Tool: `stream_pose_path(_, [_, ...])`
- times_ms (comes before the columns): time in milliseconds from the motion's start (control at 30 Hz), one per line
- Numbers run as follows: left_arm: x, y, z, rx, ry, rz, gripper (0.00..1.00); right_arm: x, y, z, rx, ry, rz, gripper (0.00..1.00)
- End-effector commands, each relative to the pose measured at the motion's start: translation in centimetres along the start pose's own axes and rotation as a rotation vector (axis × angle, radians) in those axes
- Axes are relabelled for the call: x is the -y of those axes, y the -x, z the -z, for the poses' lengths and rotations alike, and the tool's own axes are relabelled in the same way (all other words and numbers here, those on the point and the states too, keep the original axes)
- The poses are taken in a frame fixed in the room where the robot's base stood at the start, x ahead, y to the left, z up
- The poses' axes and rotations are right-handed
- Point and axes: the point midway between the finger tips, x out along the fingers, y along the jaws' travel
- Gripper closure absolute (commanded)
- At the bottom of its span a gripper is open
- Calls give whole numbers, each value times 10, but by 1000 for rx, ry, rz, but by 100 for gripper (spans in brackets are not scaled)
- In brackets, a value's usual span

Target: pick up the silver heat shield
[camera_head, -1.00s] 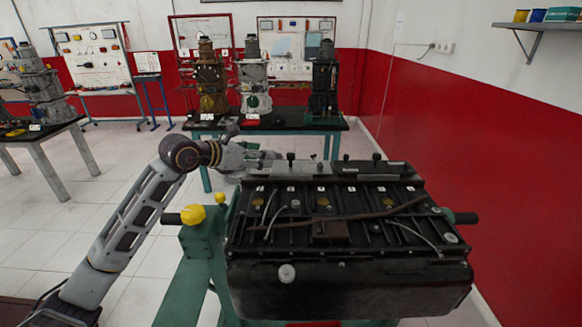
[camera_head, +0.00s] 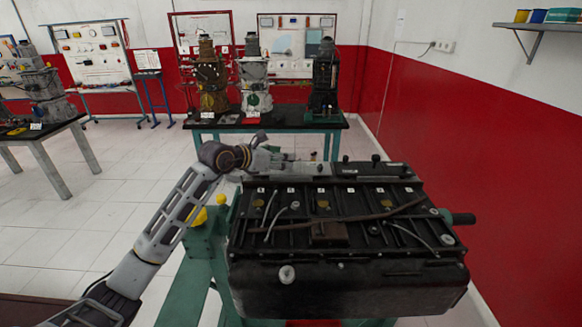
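A black engine block (camera_head: 350,275) rests on a green stand (camera_head: 205,250) in front of me. My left arm reaches in from the left, over the stand, to the engine's far left edge. My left gripper (camera_head: 284,160) is low behind that edge, and its fingers are too small and partly hidden to tell open from shut. A grey strip (camera_head: 308,171) lies along the engine's far edge beside the gripper. I cannot tell whether it is the silver heat shield, or whether the gripper touches it. My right gripper is not in view.
A table (camera_head: 290,122) with several upright engine units stands behind the engine. Another table (camera_head: 45,142) is at the left. A red and white wall (camera_head: 480,150) closes the right side. The tiled floor (camera_head: 110,205) at the left is clear.

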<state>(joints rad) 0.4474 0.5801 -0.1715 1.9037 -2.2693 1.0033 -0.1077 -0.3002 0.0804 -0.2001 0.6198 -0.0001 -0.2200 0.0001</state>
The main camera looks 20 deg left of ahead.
Motion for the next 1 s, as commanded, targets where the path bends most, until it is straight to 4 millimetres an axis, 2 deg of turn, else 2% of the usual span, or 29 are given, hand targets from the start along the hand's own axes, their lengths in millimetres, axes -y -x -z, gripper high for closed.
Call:
stream_pose_path(467, [0,-4,0,-1,1,0,49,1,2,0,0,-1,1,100])
stream_pose_path(1000, [0,-46,-2,-1,2,0,49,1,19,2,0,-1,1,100])
